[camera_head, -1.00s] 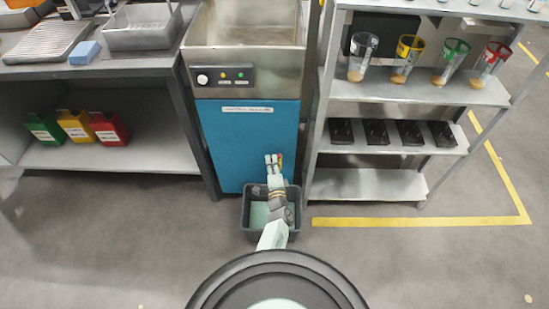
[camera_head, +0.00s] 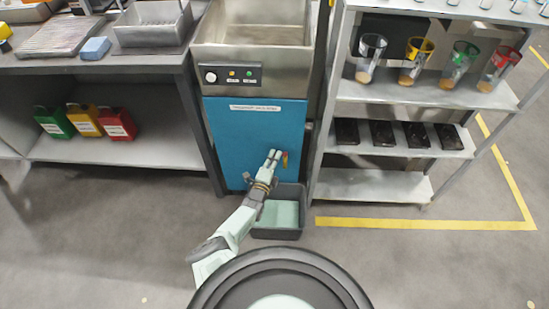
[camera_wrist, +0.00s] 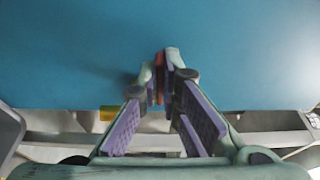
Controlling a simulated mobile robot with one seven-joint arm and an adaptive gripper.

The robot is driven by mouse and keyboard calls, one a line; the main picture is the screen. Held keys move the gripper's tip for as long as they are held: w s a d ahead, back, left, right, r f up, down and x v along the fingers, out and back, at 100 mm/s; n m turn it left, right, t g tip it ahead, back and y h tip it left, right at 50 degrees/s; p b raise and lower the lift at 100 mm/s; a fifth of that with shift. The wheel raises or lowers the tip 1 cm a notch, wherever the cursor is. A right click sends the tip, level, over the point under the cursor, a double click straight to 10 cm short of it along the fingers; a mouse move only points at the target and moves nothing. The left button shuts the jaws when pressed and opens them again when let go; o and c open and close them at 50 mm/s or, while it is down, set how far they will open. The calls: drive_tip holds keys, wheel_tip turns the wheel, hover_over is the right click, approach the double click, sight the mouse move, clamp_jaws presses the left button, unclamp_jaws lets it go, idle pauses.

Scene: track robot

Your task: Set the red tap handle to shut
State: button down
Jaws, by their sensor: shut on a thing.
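The red tap handle (camera_wrist: 159,62) shows as a narrow red strip between my fingertips in the wrist view, in front of the blue panel. My gripper (camera_wrist: 162,78) is shut on it, and the fingers hide most of it. In the head view my gripper (camera_head: 275,157) is low at the right side of the blue panel (camera_head: 245,130), with a small red-orange piece of the handle (camera_head: 285,159) showing beside the fingers. A yellow brass-coloured part (camera_wrist: 108,112) is left of my fingers in the wrist view. The handle's exact angle cannot be told.
A grey bin (camera_head: 278,235) with pale green contents stands on the floor below the tap. A metal shelf rack (camera_head: 375,185) with cups and dark trays is close on the right. A workbench (camera_head: 120,152) with coloured boxes underneath is on the left.

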drive_tip(key=c, duration=2.1)
unclamp_jaws()
drive_tip(key=shift+w, duration=0.1)
drive_tip(key=shift+o, duration=0.2)
drive_tip(key=v, duration=1.2)
drive_tip(key=shift+o, duration=0.5)
drive_tip(key=shift+d, duration=0.1)
